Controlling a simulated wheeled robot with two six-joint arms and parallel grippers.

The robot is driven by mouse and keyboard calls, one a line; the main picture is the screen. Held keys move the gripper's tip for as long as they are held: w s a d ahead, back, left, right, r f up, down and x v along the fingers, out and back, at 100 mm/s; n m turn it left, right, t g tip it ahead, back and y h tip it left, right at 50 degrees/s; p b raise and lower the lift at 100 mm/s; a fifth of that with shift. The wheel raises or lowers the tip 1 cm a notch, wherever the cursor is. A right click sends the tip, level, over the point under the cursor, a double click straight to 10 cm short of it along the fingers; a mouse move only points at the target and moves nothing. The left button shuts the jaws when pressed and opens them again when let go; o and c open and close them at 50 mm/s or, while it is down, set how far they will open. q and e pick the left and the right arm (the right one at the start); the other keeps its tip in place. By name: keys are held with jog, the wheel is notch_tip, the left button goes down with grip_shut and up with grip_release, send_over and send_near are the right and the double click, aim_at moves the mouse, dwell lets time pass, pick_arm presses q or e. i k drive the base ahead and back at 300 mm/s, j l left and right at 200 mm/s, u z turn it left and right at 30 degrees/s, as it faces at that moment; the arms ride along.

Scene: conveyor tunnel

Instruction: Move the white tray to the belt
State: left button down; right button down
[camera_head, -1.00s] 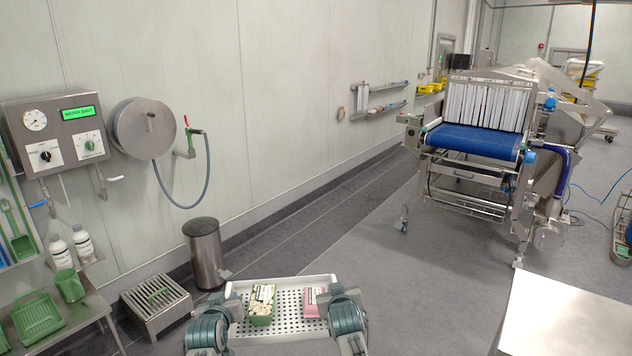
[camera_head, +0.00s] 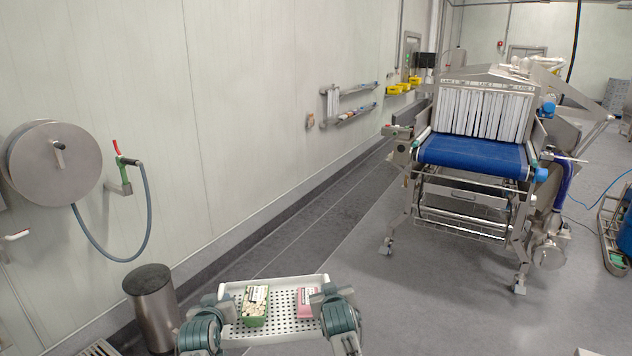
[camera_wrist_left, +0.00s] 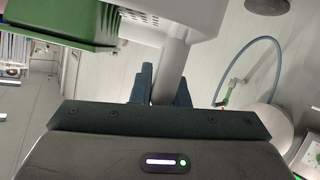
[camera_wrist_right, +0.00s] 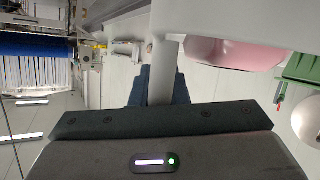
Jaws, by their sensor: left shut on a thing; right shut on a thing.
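The white tray (camera_head: 281,318) has a perforated floor and is held level at the bottom middle of the head view. It carries a green punnet (camera_head: 256,311) with pale contents and a pink pack (camera_head: 308,301). My left gripper (camera_wrist_left: 160,88) is shut on the tray's handle at its left end. My right gripper (camera_wrist_right: 158,90) is shut on the handle at the right end. In the head view my wrists partly hide both ends. The blue belt (camera_head: 470,153) lies ahead to the right, apart from the tray, and runs under white strip curtains (camera_head: 486,112).
A steel bin (camera_head: 152,305) stands at the left, near the tray. A hose reel (camera_head: 52,168) and hose are on the left wall. The grey floor between tray and conveyor is clear. The conveyor's frame legs (camera_head: 520,270) stand on the floor.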

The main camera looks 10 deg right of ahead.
aim_at(474, 146)
jog(key=i+z, duration=0.5)
jog(key=i+j+z, duration=0.15)
jog(key=i+z, duration=0.35)
jog(key=i, duration=0.15)
jog(key=i+z, duration=0.3)
jog(key=i, duration=0.2)
jog(key=i+z, duration=0.3)
jog(key=i, duration=0.25)
jog(key=i+l+u, duration=0.2)
jog(key=i, duration=0.45)
jog(key=j+u, duration=0.1)
